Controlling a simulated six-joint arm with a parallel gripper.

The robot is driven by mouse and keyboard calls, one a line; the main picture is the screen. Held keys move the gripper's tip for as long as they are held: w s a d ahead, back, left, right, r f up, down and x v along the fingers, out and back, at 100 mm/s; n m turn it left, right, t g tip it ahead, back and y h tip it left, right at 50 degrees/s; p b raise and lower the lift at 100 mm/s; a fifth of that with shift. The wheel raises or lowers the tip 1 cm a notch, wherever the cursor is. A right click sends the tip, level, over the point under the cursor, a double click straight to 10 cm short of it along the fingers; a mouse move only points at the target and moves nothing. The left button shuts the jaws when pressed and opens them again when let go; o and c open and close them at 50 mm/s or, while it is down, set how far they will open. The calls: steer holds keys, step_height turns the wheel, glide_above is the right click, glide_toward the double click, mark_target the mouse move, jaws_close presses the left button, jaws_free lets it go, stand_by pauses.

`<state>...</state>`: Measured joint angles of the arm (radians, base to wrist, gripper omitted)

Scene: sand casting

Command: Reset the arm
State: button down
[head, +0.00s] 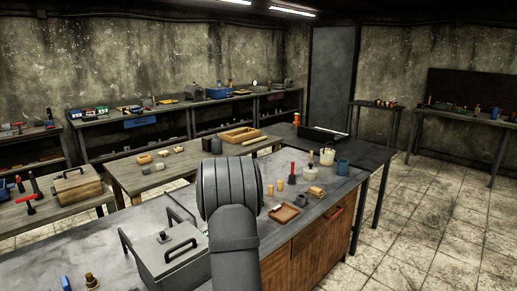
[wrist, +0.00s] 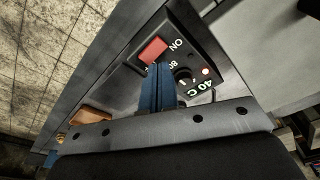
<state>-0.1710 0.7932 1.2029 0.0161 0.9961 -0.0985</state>
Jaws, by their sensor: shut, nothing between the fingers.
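My gripper (wrist: 159,88) shows in the wrist view with its blue fingers together and nothing between them. The fingertips are over a black control panel (wrist: 215,88), close to its red switch (wrist: 152,50) marked ON. The panel also has a knob (wrist: 183,76), a lit red lamp (wrist: 205,71) and the text "40 C". I cannot tell whether the fingers touch the panel. In the head view my arm stands in the middle foreground and hides the gripper and the panel.
On the near bench, a grey lidded metal box (head: 165,258) with handles stands left of my arm. To the right are a brown tray (head: 285,213), a white bucket (head: 327,156), a blue cup (head: 343,167) and small parts. The tiled floor (head: 440,235) at right is clear.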

step_height(320, 180, down, 4)
steer(key=shift+r, duration=0.1)
steer(key=shift+r, duration=0.15)
steer(key=s+d+r+m+y, duration=0.1)
steer(key=s+d+r+m, duration=0.2)
steer(key=r+m, duration=0.3)
steer(key=s+d+r+m+t, duration=0.1)
steer(key=s+d+r+m, duration=0.2)
steer(key=r, duration=1.1)
steer(key=m, duration=0.2)
steer(key=shift+r+m+t+y, duration=0.3)
steer(key=shift+r+m+y, duration=0.1)
steer(key=shift+a, duration=0.1)
stand_by(0.4)
steer(key=shift+w+a+f+n+g+h, duration=0.3)
steer(key=shift+w+a+f+n, duration=0.7)
steer(key=shift+f+n, duration=1.2)
steer(key=shift+w+a+f+n+g+h, duration=0.3)
steer(key=shift+w+a+f+n, duration=0.65)
steer(key=shift+f+n, duration=1.25)
steer(key=shift+w+a+f+n+g+h, duration=0.25)
steer(key=shift+w+a+f+n, duration=1)
steer(key=shift+f, duration=1.55)
